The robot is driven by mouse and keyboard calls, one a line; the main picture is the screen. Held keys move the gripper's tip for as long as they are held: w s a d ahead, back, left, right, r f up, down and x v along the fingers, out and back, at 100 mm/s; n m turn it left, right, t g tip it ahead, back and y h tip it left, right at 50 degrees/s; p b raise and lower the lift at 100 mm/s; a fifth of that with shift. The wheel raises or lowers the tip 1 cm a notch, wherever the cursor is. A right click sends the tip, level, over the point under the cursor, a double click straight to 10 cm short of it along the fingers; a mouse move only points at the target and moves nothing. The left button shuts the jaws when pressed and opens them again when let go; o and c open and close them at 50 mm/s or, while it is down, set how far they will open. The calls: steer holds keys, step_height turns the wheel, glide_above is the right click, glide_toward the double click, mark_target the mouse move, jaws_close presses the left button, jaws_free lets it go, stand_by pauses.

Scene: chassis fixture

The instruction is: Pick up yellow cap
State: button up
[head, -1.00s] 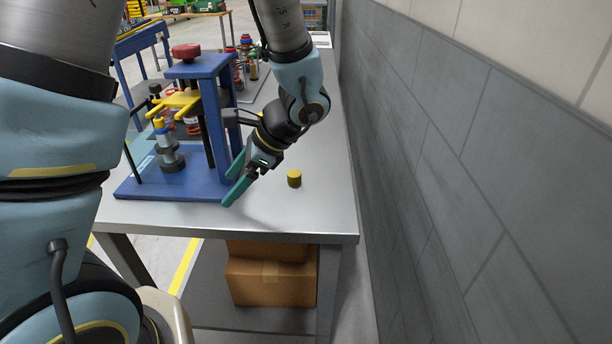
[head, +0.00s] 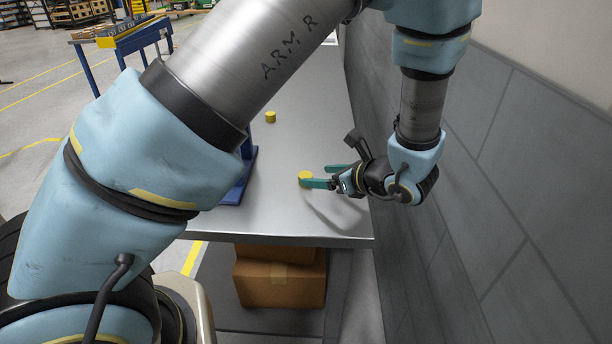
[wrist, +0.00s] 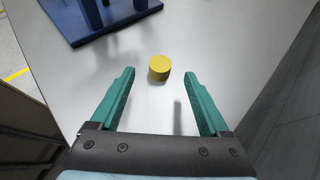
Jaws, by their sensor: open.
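A small yellow cap (head: 305,177) stands on the grey metal table; in the wrist view the same cap (wrist: 159,68) is just beyond the fingertips, roughly centred between them. My gripper (head: 325,176) is open and empty, its green fingers pointing left at the cap in the head view. The open fingers (wrist: 160,73) also show in the wrist view. In the head view the near finger partly overlaps the cap's lower edge. I cannot tell whether they touch.
A second yellow cap (head: 270,117) stands farther back on the metal table (head: 290,215). The blue fixture (wrist: 95,22) is left of the cap, mostly hidden by my arm in the head view. A grey wall (head: 480,190) runs close along the table's right side.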

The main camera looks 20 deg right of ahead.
mark_target(306, 175)
steer(key=p+x, duration=0.2)
steer(key=x, duration=0.3)
steer(key=shift+w, duration=0.1)
steer(key=shift+f, duration=0.1)
jaws_close()
stand_by(0.4)
